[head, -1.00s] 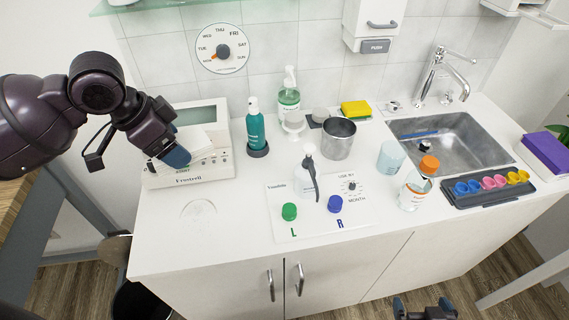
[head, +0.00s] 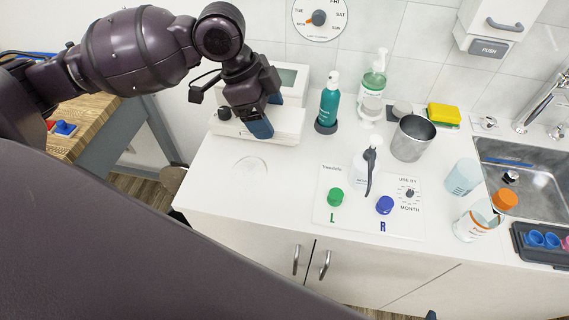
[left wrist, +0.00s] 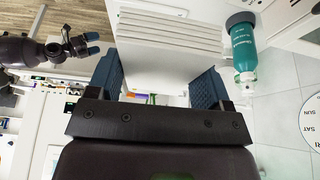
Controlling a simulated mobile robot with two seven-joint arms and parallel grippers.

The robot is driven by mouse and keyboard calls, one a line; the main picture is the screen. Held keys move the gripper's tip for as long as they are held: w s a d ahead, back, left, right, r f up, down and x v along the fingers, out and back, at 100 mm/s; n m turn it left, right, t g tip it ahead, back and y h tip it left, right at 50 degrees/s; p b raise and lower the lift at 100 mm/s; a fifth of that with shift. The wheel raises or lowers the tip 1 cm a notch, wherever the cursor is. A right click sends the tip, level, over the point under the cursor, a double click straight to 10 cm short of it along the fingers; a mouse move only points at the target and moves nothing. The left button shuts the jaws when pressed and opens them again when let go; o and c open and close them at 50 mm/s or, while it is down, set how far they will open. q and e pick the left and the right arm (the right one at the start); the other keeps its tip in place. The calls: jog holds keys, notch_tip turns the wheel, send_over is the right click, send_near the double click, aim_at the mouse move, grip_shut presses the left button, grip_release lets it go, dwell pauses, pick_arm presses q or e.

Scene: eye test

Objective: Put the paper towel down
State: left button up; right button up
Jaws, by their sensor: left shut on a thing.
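The paper towel (left wrist: 172,50) is a white folded stack between the two blue fingers of my left gripper (left wrist: 160,85) in the left wrist view. The gripper is shut on it. In the head view my left gripper (head: 259,126) points down over the front of a white device at the back left of the counter (head: 225,185). There the towel is hard to tell from the white device. My right gripper (left wrist: 91,44) shows in the left wrist view, with its two blue tips apart and nothing seen between them.
The white device (head: 289,121) and a teal bottle (head: 328,104) stand close to the left gripper. A faint round outline (head: 250,165) marks bare counter in front. A white board (head: 345,213) with green and blue knobs, a metal cup (head: 411,139) and a sink (head: 525,175) lie rightward.

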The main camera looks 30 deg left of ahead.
pick_arm(q)
jog(key=b, duration=0.2)
send_over(277, 180)
jog(key=a, duration=0.1)
jog(key=f, duration=1.2)
jog(key=shift+s+a, duration=0.15)
jog(key=shift+a, duration=0.05)
jog(key=shift+f, duration=3.1)
pick_arm(e)
jog(key=f, duration=0.3)
jog(key=shift+s+f, duration=0.25)
jog(key=shift+s, duration=0.1)
jog(key=shift+w+r, duration=0.1)
jog(key=shift+w, duration=0.05)
pick_arm(q)
jog(key=o, duration=1)
jog(key=shift+f, duration=0.1)
pick_arm(e)
jog(key=shift+w+r, duration=0.15)
jog(key=shift+w, duration=0.2)
pick_arm(q)
jog(key=shift+o, duration=0.2)
